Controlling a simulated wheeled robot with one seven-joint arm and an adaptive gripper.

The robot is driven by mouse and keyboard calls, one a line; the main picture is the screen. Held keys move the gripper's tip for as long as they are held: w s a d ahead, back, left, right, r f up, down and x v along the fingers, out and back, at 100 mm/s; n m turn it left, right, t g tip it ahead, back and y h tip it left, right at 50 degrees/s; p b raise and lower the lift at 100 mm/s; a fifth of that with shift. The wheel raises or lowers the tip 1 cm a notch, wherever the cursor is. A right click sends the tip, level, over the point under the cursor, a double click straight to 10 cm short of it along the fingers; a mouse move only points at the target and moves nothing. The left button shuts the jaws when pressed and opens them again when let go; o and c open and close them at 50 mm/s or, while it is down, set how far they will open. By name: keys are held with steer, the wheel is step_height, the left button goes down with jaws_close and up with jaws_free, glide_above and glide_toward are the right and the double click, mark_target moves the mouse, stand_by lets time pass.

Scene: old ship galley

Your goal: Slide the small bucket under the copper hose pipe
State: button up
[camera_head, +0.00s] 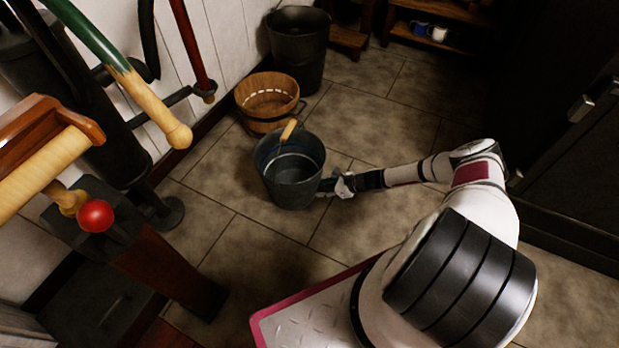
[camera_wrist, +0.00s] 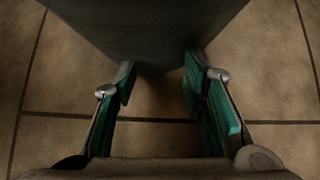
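The small bucket (camera_head: 285,180) is grey metal with a wire handle and wooden grip. It stands upright on the tiled floor, and its side fills the top of the wrist view (camera_wrist: 150,30). My gripper (camera_head: 328,186) is low at the bucket's right side. In the wrist view its teal-padded fingers (camera_wrist: 160,75) are apart, with nothing clamped between them. The tips reach the bucket's wall; I cannot tell whether they touch it. A reddish-brown pipe (camera_head: 191,45), which looks like the copper hose pipe, comes down at the upper left and ends above the floor near the wall.
A wooden tub (camera_head: 266,98) stands just behind the bucket, with a larger dark bucket (camera_head: 298,45) beyond it. A pump-like machine with a green-and-wood lever (camera_head: 105,45) fills the left. Floor tiles (camera_head: 375,120) are clear right of the tub.

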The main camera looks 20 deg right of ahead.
mark_target(272, 163)
steer(key=shift+w+a, duration=0.2)
steer(key=shift+a, duration=0.15)
steer(key=shift+w+a, duration=0.85)
steer(key=shift+w, duration=0.35)
steer(key=shift+w+a, duration=0.9)
steer(key=shift+w, duration=0.3)
steer(key=shift+w+a, duration=0.85)
steer(key=shift+w, duration=0.35)
steer(key=shift+w+a, duration=0.1)
steer(key=shift+w+a, duration=0.85)
steer(key=shift+w, duration=0.35)
steer(key=shift+w+a, duration=0.9)
steer(key=shift+w, duration=0.25)
steer(key=shift+w+a, duration=0.85)
steer(key=shift+w, duration=0.35)
steer(key=shift+w+a, duration=0.8)
steer(key=shift+w, duration=0.25)
steer(key=shift+w+a, duration=0.8)
steer(key=shift+w, duration=0.25)
steer(key=shift+w+a+f, duration=0.2)
steer(key=shift+w+a, duration=0.2)
steer(key=shift+w, duration=0.1)
steer(key=shift+w+a+r, duration=0.3)
steer(key=shift+w+a, duration=0.05)
steer(key=shift+w, duration=0.2)
